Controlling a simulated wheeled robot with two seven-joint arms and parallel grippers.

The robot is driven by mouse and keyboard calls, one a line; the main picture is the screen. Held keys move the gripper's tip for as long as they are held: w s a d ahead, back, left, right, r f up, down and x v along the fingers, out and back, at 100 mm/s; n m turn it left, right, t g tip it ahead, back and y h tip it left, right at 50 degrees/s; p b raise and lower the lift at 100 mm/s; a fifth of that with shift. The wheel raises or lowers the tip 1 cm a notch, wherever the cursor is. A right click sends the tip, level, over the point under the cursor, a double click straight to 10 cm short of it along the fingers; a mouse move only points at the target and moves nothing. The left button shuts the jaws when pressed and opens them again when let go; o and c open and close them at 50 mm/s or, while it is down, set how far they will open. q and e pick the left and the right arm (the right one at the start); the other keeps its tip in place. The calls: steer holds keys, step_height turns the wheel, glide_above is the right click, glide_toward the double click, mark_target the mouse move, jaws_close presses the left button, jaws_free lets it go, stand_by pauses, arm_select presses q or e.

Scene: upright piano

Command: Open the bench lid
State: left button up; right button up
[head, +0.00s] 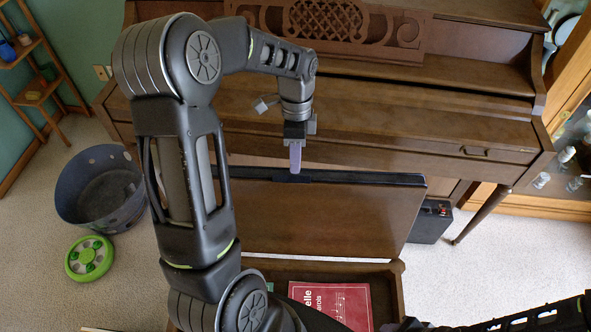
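The bench lid (330,215) is a brown wooden panel, tilted up steeply in front of the piano, with a dark far edge. Below it the bench box (398,290) is open and shows a red music book (335,300) inside. My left gripper (296,160) points down at the lid's raised edge, near its middle. Its fingers overlap in this view, so I cannot tell whether they are open or whether they touch the lid. My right arm shows dark at the bottom right, with its gripper not clearly visible. My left arm hides the bench's left part.
The upright piano (430,110) stands close behind the lid. A grey round bin (75,205) and a green round object (89,258) lie on the carpet at left. A black box (430,222) stands right of the lid. Carpet at right is clear.

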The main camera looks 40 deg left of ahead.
arm_select(q)
steer(key=f, duration=0.5)
steer(key=shift+s+d, duration=0.2)
steer(key=shift+s, duration=0.15)
steer(key=shift+r, duration=0.1)
steer(key=shift+c, duration=0.2)
jaws_close()
stand_by(0.7)
